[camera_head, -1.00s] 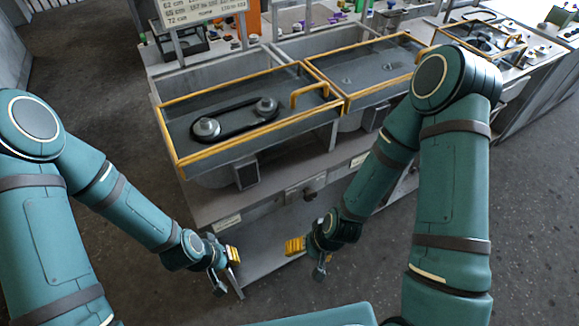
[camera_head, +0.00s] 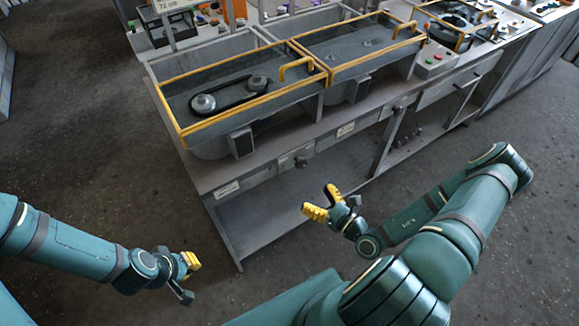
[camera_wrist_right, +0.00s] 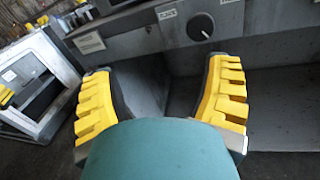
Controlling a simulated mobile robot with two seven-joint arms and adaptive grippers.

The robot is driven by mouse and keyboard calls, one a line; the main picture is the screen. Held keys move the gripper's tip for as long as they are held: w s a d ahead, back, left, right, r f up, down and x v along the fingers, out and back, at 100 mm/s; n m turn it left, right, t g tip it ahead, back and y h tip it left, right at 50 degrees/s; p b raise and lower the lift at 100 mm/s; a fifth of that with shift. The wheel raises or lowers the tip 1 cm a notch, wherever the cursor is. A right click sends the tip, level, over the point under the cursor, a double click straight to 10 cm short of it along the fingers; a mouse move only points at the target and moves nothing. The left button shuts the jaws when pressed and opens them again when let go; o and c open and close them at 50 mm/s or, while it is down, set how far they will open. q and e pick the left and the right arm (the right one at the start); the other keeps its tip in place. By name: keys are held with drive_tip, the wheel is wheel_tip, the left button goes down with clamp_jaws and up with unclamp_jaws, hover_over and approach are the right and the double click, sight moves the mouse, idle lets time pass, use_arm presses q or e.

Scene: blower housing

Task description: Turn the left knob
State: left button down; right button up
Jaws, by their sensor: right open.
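A dark round knob (camera_head: 300,161) sits on the grey bench front, left of a second knob (camera_head: 398,108). The right wrist view shows a dark knob (camera_wrist_right: 200,26) with a pale mark; I cannot tell which of the two it is. My right gripper (camera_head: 322,203) is open and empty, in front of the bench and below the left knob, clear of it. In the right wrist view its yellow-padded fingers (camera_wrist_right: 160,70) are spread, the knob beyond them near the right fingertip. My left gripper (camera_head: 188,277) looks open and empty, low at left, away from the bench.
Two grey trays with yellow rims (camera_head: 222,121) stand on the bench, the left one with a belt (camera_head: 232,97) on two pulleys. The bench has an open lower shelf (camera_head: 265,205) and upright legs. Bare floor (camera_head: 110,170) lies free at left.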

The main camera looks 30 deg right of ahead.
sight(303, 163)
drive_tip(key=w+d+h, duration=0.1)
drive_tip(key=w, duration=0.3)
drive_tip(key=w+m+h, duration=0.1)
drive_tip(key=w, duration=0.4)
drive_tip(key=w+d+m+h, duration=0.1)
drive_tip(key=w, duration=0.3)
drive_tip(key=shift+w+d+f+t+b, duration=0.15)
drive_tip(key=shift+d+f+t+b, duration=0.15)
drive_tip(key=c, duration=1.2)
